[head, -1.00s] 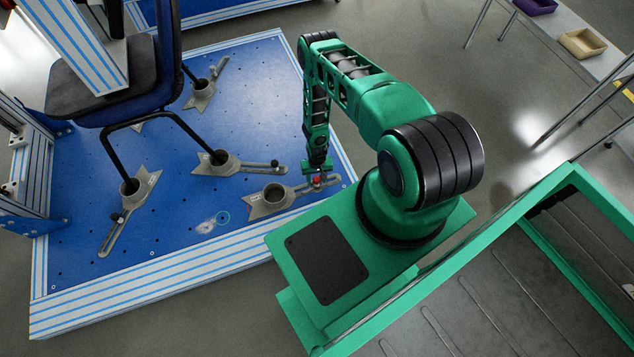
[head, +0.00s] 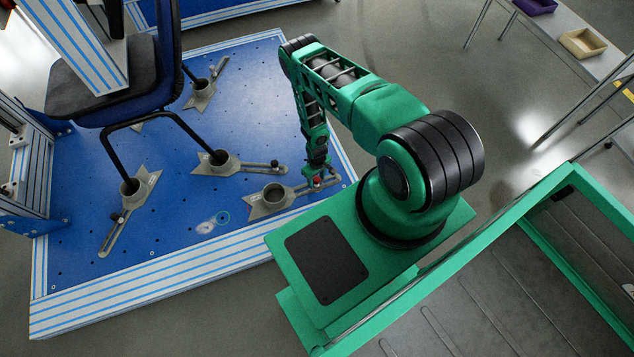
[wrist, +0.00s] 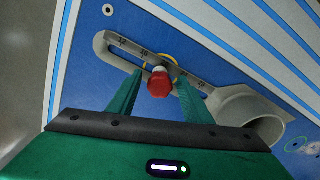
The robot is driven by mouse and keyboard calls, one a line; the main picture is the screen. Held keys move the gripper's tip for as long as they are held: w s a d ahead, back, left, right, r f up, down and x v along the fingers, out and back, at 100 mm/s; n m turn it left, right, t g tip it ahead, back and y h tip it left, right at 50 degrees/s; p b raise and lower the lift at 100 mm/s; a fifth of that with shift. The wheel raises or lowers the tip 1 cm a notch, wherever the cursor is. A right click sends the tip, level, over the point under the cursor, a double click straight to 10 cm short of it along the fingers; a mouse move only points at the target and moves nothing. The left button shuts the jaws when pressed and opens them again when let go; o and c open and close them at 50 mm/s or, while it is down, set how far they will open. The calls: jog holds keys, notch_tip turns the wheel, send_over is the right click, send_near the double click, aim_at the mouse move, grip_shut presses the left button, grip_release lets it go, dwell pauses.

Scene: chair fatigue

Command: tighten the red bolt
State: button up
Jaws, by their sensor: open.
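The red bolt (wrist: 159,84) stands in the slot of a grey clamp bracket (wrist: 192,78) in the wrist view, with a yellow ring at its base. In the head view the red bolt (head: 317,182) shows small beside my gripper (head: 319,172). In the wrist view my gripper (wrist: 157,92) is open, with one green finger on each side of the bolt. I cannot tell whether either finger touches it. The bracket also shows in the head view (head: 268,201), lying on the blue platform near its right front edge.
The blue platform (head: 180,235) has a striped edge. More grey clamps (head: 225,164) hold the legs of a blue and black chair (head: 150,95).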

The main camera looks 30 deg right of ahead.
jog(key=shift+n, duration=0.8)
jog(key=n, duration=0.4)
jog(key=c, duration=1.1)
jog(key=shift+o, duration=0.2)
jog(key=m, duration=0.4)
jog(key=m, duration=0.4)
